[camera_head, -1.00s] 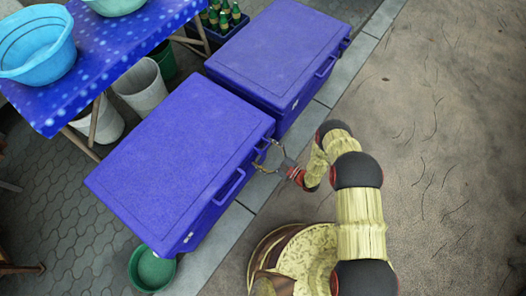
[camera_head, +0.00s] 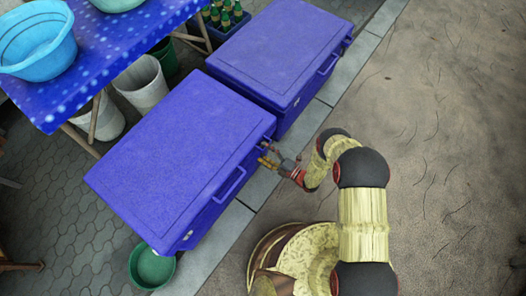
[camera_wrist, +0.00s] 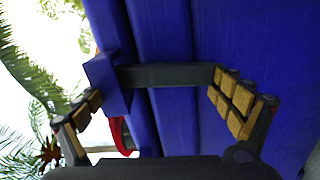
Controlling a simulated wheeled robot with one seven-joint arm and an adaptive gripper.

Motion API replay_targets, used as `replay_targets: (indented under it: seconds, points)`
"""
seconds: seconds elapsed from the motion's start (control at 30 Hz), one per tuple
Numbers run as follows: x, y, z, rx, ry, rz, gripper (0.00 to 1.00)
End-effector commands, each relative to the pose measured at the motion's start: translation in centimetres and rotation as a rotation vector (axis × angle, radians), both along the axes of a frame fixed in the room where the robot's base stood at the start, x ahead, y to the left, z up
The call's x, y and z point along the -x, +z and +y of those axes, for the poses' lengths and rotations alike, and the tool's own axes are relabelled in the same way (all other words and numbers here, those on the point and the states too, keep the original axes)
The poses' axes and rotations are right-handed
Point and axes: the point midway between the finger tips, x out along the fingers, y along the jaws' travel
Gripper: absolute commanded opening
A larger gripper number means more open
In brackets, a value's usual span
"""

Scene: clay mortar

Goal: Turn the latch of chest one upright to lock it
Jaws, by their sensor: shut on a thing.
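The near blue chest (camera_head: 175,160) stands with its lid closed. Which chest is number one cannot be told by any mark. My gripper (camera_head: 266,154) is at the front face of this chest, by its far right corner, just past the front handle (camera_head: 230,184). In the wrist view my gripper (camera_wrist: 157,86) has its yellow-padded fingers around the latch. The latch is a dark bar (camera_wrist: 165,75) with a blue block (camera_wrist: 104,82) at one end. The bar runs across the chest's lid seam in the wrist picture. The fingers hide the latch in the head view.
A second blue chest (camera_head: 280,50) stands behind the near one. A table with a blue spotted cloth (camera_head: 125,50), basins and buckets is at left. A green bowl (camera_head: 152,267) lies by the near chest's front corner. Open ground (camera_head: 450,150) is at right.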

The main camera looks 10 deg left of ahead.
Motion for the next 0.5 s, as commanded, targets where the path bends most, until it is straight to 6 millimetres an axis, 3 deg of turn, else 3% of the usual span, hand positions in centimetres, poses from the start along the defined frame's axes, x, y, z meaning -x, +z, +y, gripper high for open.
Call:
replay_targets:
  seconds: [0.5]
  points:
    - [0.1,-0.27,0.05,0.059,0.002,-0.138,0.68]
